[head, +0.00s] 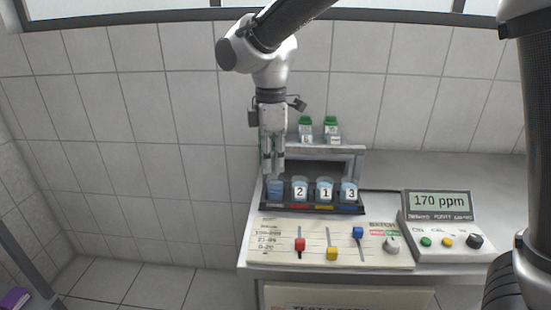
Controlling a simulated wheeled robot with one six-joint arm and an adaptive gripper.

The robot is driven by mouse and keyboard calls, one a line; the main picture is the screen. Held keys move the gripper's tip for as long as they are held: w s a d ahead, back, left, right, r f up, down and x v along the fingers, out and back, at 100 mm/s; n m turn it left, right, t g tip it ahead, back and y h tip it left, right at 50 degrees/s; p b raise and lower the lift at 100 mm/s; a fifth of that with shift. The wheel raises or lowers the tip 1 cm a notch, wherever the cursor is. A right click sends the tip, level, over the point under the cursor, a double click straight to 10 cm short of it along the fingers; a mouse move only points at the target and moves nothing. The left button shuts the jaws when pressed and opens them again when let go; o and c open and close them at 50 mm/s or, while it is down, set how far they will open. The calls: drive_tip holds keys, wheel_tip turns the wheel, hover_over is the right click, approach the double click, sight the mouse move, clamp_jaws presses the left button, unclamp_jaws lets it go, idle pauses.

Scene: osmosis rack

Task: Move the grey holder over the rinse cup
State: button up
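My gripper (272,165) points straight down at the left end of the cup rack, its fingertips just above or at the rim of the leftmost cup (276,189). The fingers are close together. A slim pale-grey piece seems to be at their tips, but it is too small to tell whether this is the grey holder or part of the fingers. The leftmost cup holds blue liquid and shows no readable number; it may be the rinse cup.
The cups stand in a dark rack (312,209) before a grey frame (350,154). Two green-capped bottles (305,129) (331,129) stand behind. In front are a slider panel (280,248) and a meter (440,205) reading 170 ppm. The counter at back right is clear.

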drive_tip(key=shift+o, duration=1.4)
drive_tip(key=shift+a, duration=0.15)
wheel_tip(320, 180, up, 12)
